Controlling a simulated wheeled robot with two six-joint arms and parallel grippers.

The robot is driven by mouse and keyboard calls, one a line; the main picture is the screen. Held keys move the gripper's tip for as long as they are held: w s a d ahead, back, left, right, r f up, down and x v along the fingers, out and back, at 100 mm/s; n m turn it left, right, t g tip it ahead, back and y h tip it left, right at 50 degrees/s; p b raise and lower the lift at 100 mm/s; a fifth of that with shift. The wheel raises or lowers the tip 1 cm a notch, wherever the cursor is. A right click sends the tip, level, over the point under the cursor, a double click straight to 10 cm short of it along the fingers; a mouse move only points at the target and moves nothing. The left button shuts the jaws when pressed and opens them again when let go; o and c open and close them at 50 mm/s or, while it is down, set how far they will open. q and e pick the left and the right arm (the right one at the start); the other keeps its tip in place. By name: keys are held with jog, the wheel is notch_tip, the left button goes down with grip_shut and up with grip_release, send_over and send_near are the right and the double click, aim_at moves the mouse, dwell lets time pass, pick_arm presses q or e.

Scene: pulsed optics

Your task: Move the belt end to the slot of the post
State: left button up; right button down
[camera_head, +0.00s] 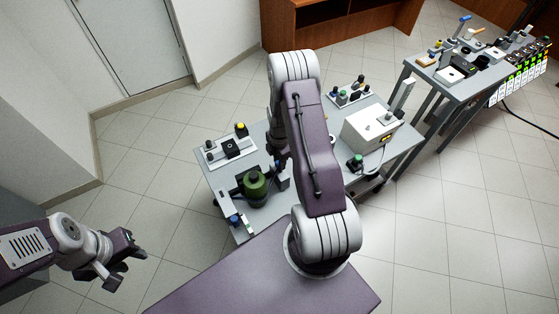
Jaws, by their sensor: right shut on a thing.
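My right gripper (278,158) is over the table beside the green round part, partly hidden by my own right arm. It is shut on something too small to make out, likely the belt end. The green round part (255,184) sits on a dark base at the table's left. A small grey upright piece (283,178) stands just right of it; I cannot tell whether it is the slotted post. The belt itself cannot be made out. My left gripper (126,262) is open and empty, low at the left, away from the table.
The grey table (408,147) also holds a plate with a yellow-topped knob (240,130), a white box (371,130) and a plate of small parts (347,95). A second table (425,75) with tools stands at the right. Open floor lies around both.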

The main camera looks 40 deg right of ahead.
jog(key=shift+f+b, duration=0.5)
jog(key=shift+f, duration=0.35)
jog(key=c, duration=1.1)
grip_release()
jog(key=shift+r, duration=0.1)
jog(key=shift+o, duration=0.2)
notch_tip(320, 180, up, 9)
jog(key=shift+r+p, duration=0.1)
jog(key=shift+p, duration=0.35)
notch_tip(320, 180, up, 4)
jog(key=p, duration=0.4)
